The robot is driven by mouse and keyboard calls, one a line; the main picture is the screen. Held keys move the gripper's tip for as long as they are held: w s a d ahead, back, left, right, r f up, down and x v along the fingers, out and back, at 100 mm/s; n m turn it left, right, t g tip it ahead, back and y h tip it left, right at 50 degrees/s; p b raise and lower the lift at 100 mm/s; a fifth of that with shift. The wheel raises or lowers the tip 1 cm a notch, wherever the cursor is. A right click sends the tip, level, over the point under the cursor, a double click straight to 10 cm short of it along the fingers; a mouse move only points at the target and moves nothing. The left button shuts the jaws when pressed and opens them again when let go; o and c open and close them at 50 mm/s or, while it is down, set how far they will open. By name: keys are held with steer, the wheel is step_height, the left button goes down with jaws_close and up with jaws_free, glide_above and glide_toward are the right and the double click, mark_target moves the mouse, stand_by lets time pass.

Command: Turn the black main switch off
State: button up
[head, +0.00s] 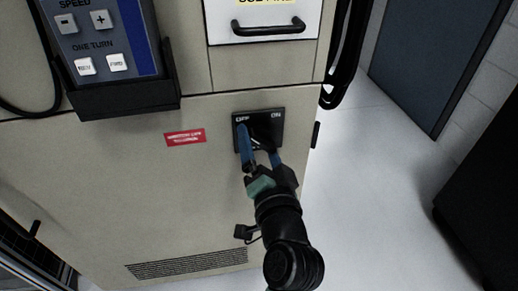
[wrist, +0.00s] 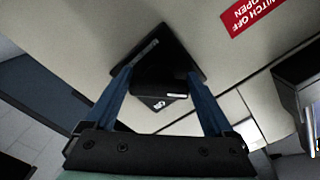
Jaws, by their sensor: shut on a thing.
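The black main switch has a square black plate (head: 279,118) on the beige cabinet front, marked OFF at its upper left and ON at its upper right. In the head view my gripper (head: 259,143) reaches it from below and partly hides the knob. In the wrist view the black knob (wrist: 160,80) sits between the two blue fingers of my gripper (wrist: 160,77), with one finger on each side. The gripper is shut on the knob. I cannot tell clearly which mark the knob points to. The plate (wrist: 150,50) looks tilted in the wrist view.
A red label (head: 185,138) is left of the switch. A control panel (head: 100,40) juts out at upper left. A drawer handle (head: 268,27) is above. Black cables (head: 340,75) hang at the cabinet's right edge. Clear floor (head: 365,190) lies to the right.

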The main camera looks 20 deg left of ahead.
stand_by(0.6)
steer(key=o, duration=1.1)
steer(key=v, duration=1.3)
steer(key=shift+p, duration=0.3)
